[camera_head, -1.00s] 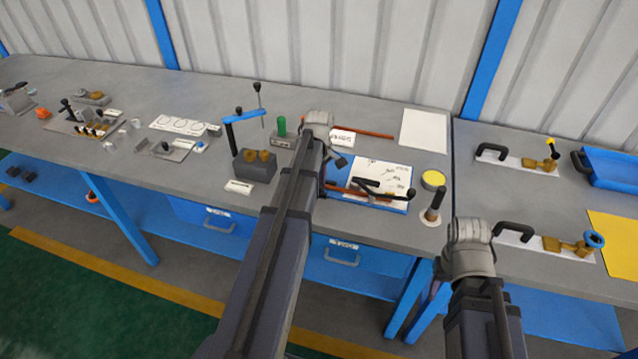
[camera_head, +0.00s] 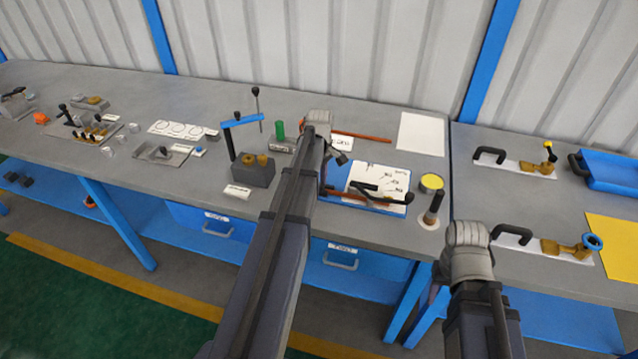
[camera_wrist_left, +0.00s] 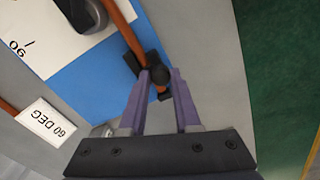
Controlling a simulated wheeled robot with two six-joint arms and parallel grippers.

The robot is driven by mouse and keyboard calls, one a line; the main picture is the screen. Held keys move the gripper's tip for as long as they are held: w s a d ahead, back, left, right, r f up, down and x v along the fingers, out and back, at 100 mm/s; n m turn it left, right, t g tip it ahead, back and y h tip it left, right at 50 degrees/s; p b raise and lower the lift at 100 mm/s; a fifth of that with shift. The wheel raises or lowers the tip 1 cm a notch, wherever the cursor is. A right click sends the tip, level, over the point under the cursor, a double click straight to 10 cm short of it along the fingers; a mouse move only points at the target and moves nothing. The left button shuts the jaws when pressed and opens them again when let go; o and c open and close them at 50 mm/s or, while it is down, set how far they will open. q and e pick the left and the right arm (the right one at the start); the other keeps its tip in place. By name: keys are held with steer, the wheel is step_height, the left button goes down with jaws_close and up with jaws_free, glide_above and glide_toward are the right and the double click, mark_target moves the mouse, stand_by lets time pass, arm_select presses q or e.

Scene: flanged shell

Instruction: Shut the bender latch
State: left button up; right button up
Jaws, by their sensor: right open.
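The bender is a blue plate (camera_head: 338,195) with a white sheet, a copper-coloured tube and a black handle (camera_head: 377,192). The plate also shows in the left wrist view (camera_wrist_left: 92,88). The bender latch, a small black block with a round knob (camera_wrist_left: 160,77), sits at the tube near the plate's edge. In the head view my left arm hides the latch. My right gripper (camera_head: 441,270) is open below its wrist, near the bench's front edge, mostly hidden.
A grey block with a blue lever (camera_head: 240,121) stands left of my left arm. A yellow-topped tin (camera_head: 432,182) and a dark upright post (camera_head: 433,208) stand right of the bender. A "60 DEG" card (camera_wrist_left: 45,122) lies beside the plate. Clamps and a blue tray (camera_head: 610,172) are on the right bench.

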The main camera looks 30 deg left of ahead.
arm_select(q)
steer(key=o, duration=0.4)
steer(key=shift+w, duration=0.2)
steer(key=shift+r, duration=0.1)
step_height(320, 180, up, 8)
steer(key=p, duration=0.8)
steer(key=shift+f, duration=0.2)
steer(key=shift+s, duration=0.1)
